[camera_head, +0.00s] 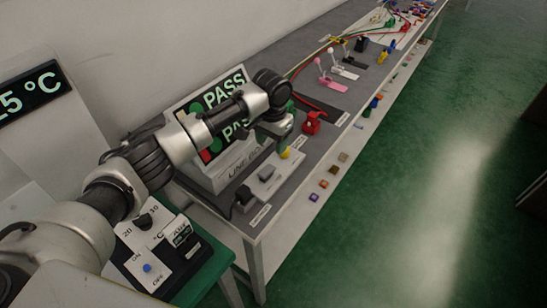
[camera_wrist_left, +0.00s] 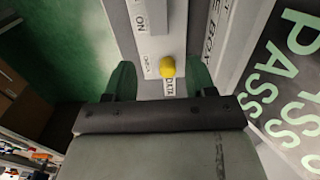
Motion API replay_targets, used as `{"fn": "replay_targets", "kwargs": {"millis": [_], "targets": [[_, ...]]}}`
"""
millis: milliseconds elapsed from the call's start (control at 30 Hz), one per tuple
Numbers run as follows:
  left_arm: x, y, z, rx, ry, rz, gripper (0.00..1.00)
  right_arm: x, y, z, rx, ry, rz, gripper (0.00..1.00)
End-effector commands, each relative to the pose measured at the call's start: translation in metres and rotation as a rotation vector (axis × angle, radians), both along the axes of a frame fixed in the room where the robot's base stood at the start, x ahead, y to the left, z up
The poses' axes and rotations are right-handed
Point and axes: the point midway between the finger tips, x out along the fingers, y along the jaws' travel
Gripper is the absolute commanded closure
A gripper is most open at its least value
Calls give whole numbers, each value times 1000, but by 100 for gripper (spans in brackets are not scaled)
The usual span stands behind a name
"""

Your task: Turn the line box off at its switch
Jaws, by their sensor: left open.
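The line box (camera_head: 229,168) is a pale housing with "LINE" lettering under a display showing PASS twice. On the panel in front of it are a grey block-like switch (camera_head: 267,173) and a yellow knob (camera_head: 285,153). In the left wrist view the switch block (camera_wrist_left: 157,18) sits beside an ON label, and the yellow knob (camera_wrist_left: 167,67) lies between the fingertips. My left gripper (camera_wrist_left: 161,78) is open and empty, with its green fingers apart on either side of the knob; contact cannot be told. In the head view the left gripper (camera_head: 284,128) is over the knob end of the panel. My right gripper is not in view.
A red fixture (camera_head: 312,123), pink lever (camera_head: 325,78) and white lever (camera_head: 338,62) stand farther along the grey bench. Small coloured blocks lie along its front ledge. A temperature box (camera_head: 150,250) with a dial and a blue button stands at lower left.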

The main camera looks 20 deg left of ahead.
Motion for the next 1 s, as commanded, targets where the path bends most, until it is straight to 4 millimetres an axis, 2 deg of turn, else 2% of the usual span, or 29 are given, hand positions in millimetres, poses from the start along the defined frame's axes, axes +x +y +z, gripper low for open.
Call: {"fn": "replay_targets", "kwargs": {"millis": [33,167,400,567,833,1000], "targets": [[-1,0,-10,1,3,1,45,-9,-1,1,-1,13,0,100],[-1,0,-36,1,3,0,45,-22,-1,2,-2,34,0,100],[-1,0,-72,1,2,0,45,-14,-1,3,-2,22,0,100],[0,0,-82,-1,0,-1,45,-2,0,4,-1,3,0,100],[0,0,-84,-1,-1,-1,45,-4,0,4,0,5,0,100],[0,0,-84,0,-1,-1,69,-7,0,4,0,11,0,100]]}}
